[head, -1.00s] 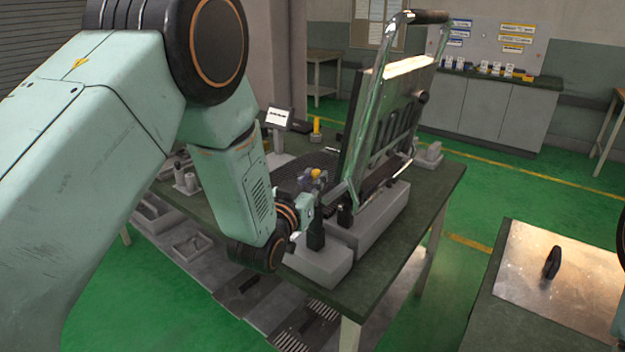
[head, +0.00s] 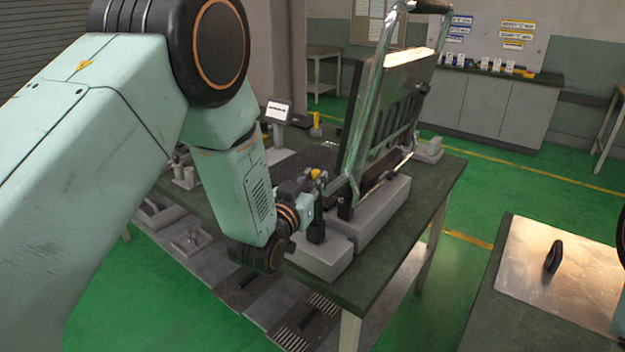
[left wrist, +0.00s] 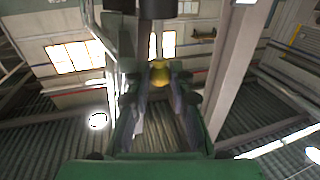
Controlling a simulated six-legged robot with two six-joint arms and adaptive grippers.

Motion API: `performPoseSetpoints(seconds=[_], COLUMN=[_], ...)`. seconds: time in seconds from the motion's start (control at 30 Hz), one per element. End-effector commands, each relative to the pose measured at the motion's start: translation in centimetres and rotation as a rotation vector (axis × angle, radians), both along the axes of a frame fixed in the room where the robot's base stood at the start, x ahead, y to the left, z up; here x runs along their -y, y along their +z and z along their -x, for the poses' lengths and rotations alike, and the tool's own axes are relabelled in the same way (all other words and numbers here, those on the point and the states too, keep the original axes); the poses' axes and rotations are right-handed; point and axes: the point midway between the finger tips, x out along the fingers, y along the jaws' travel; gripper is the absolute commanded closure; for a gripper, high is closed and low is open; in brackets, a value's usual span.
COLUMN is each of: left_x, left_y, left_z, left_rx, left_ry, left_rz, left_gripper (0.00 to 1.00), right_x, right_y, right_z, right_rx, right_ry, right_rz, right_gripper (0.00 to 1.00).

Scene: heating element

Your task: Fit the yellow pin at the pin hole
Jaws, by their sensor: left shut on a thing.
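My left gripper (head: 314,182) is shut on the yellow pin (head: 315,174), whose round yellow head shows between the fingertips. In the left wrist view the yellow pin (left wrist: 159,76) sits between the two dark fingers of the left gripper (left wrist: 160,84). The held pin is in front of the foot of the tilted heating element (head: 385,125) and its chrome frame (head: 368,105), above a black upright post (head: 316,226) on a grey block. The pin hole cannot be made out, and I cannot tell whether the pin touches anything. My right gripper is not in view.
A second yellow upright piece (head: 316,125) stands farther back on the green table (head: 400,258). A small screen (head: 278,110) stands near it. Grey blocks (head: 372,215) carry the frame. A side table at right holds a metal plate (head: 530,285) with a black ring-shaped part (head: 553,257).

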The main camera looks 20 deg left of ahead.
Motion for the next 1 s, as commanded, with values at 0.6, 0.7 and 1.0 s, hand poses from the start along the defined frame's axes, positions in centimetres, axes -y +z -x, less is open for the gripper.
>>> performPoseSetpoints(seconds=[0.6, 0.7, 1.0], left_x=[0.0, 0.0, 0.0], left_y=[-0.2, 0.3, 1.4], left_z=[0.1, 0.1, 0.0], left_rx=[-0.006, -0.004, 0.0], left_ry=[0.0, 0.0, 0.0], left_rz=[-0.001, 0.0, 0.0], left_gripper=[1.0, 1.0, 1.0], right_x=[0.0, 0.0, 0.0], right_y=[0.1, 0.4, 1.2], right_z=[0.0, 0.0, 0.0], right_rx=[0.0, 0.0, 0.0], right_ry=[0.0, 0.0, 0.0], right_rz=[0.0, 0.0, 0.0], right_gripper=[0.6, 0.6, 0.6])
